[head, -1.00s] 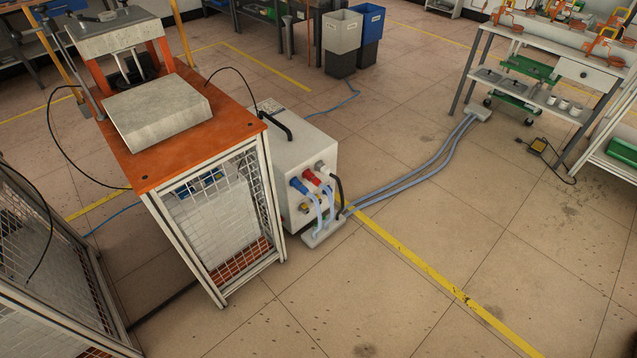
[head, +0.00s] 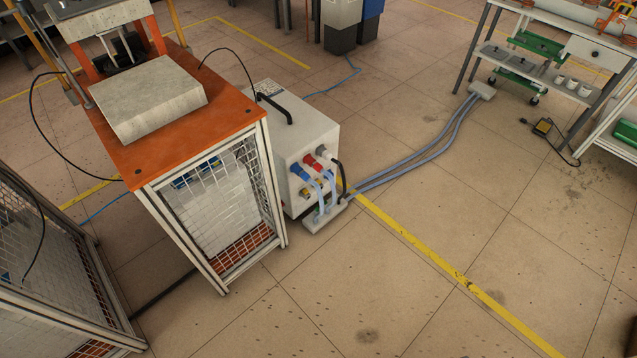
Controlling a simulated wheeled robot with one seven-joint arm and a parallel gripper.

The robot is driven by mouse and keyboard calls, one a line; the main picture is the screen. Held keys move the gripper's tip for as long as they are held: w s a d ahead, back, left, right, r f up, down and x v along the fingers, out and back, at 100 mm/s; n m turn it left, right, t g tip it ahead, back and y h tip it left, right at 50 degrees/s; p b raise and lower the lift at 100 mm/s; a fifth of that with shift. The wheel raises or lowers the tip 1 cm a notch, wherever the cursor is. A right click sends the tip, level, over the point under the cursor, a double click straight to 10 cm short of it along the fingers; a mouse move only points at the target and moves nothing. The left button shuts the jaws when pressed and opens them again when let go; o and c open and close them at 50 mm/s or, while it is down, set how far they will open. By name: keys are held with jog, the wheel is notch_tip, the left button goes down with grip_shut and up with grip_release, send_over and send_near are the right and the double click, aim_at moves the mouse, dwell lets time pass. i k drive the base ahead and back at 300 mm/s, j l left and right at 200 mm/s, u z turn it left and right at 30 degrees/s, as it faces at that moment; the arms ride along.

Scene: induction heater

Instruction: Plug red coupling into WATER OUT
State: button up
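The white heater unit (head: 311,132) stands on the floor behind the orange-topped frame. On its front, near the upper edge, sit a blue coupling (head: 297,170), a red coupling (head: 310,160) and a pale grey fitting (head: 322,150) side by side. Light blue hoses (head: 328,193) run from the couplings down to a grey block (head: 322,220) on the floor. The red coupling appears to be at the panel, but I cannot tell whether it is seated in a port. The port labels, including WATER OUT, are too small to read. My gripper is not in view.
The orange-topped frame (head: 225,122) with mesh sides blocks the heater's left. Another mesh enclosure (head: 50,255) is at lower left. Two blue-grey hoses (head: 425,155) cross the floor to a block near the workbench (head: 550,57). Open floor (head: 430,290) lies in front and right.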

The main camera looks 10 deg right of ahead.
aim_at(317, 166)
jog(key=i+l, duration=0.3)
jog(key=i, duration=0.15)
jog(key=i+l+z, duration=0.1)
jog(key=i+l, duration=0.55)
jog(key=i, duration=0.25)
